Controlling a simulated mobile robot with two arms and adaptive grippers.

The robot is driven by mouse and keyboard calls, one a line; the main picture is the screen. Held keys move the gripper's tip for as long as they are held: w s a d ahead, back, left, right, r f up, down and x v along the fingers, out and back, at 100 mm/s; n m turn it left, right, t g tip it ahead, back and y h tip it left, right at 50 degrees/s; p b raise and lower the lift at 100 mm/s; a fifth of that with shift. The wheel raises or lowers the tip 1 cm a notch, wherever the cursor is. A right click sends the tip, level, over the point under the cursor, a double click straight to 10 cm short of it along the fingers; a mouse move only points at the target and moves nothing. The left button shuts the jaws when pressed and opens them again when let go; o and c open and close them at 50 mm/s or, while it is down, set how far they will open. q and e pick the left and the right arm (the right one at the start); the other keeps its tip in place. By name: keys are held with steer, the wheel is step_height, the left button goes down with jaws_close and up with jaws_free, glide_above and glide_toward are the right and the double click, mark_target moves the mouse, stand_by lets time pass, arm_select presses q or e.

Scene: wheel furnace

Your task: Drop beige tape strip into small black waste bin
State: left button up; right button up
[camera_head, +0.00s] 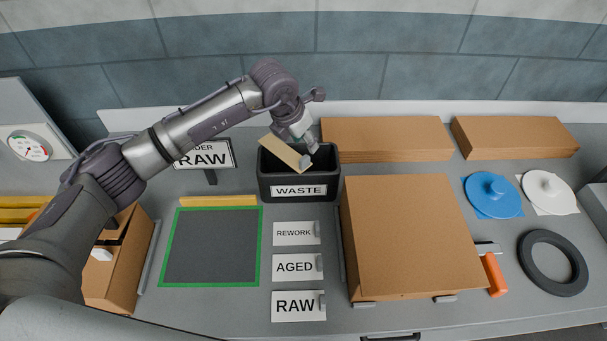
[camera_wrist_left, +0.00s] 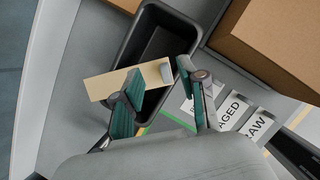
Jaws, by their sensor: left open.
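The small black waste bin (camera_head: 328,183), labelled WASTE, stands at the back middle of the bench. The bin also shows in the left wrist view (camera_wrist_left: 194,38). The beige tape strip (camera_head: 282,150) is tilted over the bin's left part, with a small grey tab at one end. In the left wrist view the strip (camera_wrist_left: 105,87) crosses the bin opening and extends past its rim. My left gripper (camera_head: 307,148) is above the bin, its fingers apart near the tab end. I cannot tell whether the strip touches a finger or the rim. My right gripper is not in view.
Cardboard stacks (camera_head: 385,138) stand behind and right of the bin. A large cardboard box (camera_head: 410,235) is at its front right. A RAW sign (camera_head: 205,155) stands to its left. REWORK, AGED and RAW cards (camera_head: 297,267) lie in front, beside a green-edged dark mat (camera_head: 212,245).

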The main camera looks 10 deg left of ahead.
arm_select(q)
steer(key=v, duration=1)
steer(key=shift+s, duration=0.15)
steer(key=shift+a, duration=0.1)
